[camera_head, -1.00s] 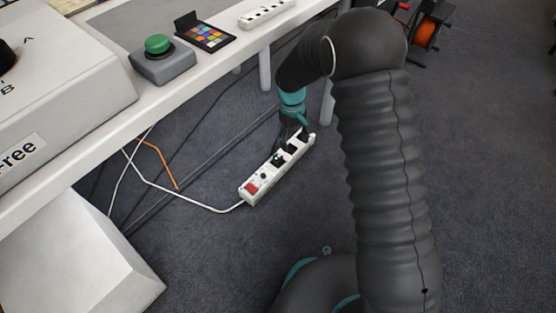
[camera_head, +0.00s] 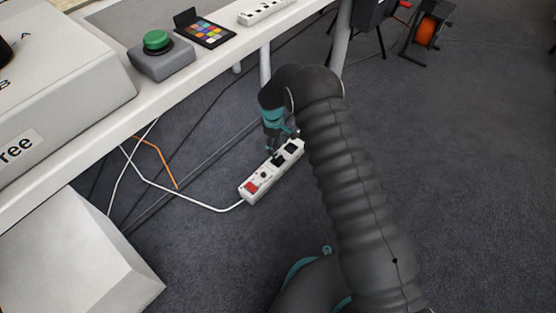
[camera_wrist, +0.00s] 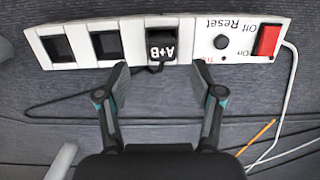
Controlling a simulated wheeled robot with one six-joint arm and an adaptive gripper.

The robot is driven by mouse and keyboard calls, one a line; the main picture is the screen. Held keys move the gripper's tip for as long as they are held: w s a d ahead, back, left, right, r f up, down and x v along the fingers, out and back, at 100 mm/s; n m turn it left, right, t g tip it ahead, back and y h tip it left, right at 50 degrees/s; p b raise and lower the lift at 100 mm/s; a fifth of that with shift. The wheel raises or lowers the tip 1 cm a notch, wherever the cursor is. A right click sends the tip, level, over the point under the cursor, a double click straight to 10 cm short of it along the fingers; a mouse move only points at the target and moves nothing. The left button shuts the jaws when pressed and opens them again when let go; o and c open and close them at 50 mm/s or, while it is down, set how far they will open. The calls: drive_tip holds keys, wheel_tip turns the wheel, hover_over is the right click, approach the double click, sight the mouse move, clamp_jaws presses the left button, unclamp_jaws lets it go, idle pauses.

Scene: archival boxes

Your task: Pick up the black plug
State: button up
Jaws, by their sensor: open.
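The black plug (camera_wrist: 162,42), marked "A+B", sits in a socket of the white power strip (camera_wrist: 185,27). Its dark cord seems to come out on the near side and curve left over the carpet. In the head view the plug (camera_head: 278,160) shows as a small dark block on the strip (camera_head: 262,183) on the floor. My gripper (camera_wrist: 160,82) is open and empty, its two fingers spread on either side of the plug's line, just short of it in the wrist picture. The head view shows my gripper (camera_head: 276,147) above the strip, partly blending with the plug.
Two dark sockets (camera_wrist: 106,44) lie left of the plug in the wrist view; a red switch (camera_wrist: 268,40) lies right. A white cable (camera_head: 190,200) leaves the strip.

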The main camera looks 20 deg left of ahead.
sight(277, 155)
drive_tip(key=shift+s+d+f+b, duration=0.1)
drive_tip(key=shift+s+f+b, duration=0.1)
drive_tip(key=shift+f, duration=1.45)
drive_tip(key=shift+s+d+f+b, duration=0.1)
drive_tip(key=shift+f+b, duration=0.05)
drive_tip(key=shift+f, duration=1.45)
drive_tip(key=shift+w, duration=0.1)
drive_tip(key=c, duration=1.3)
drive_tip(key=shift+o, duration=0.2)
drive_tip(key=shift+r, duration=0.15)
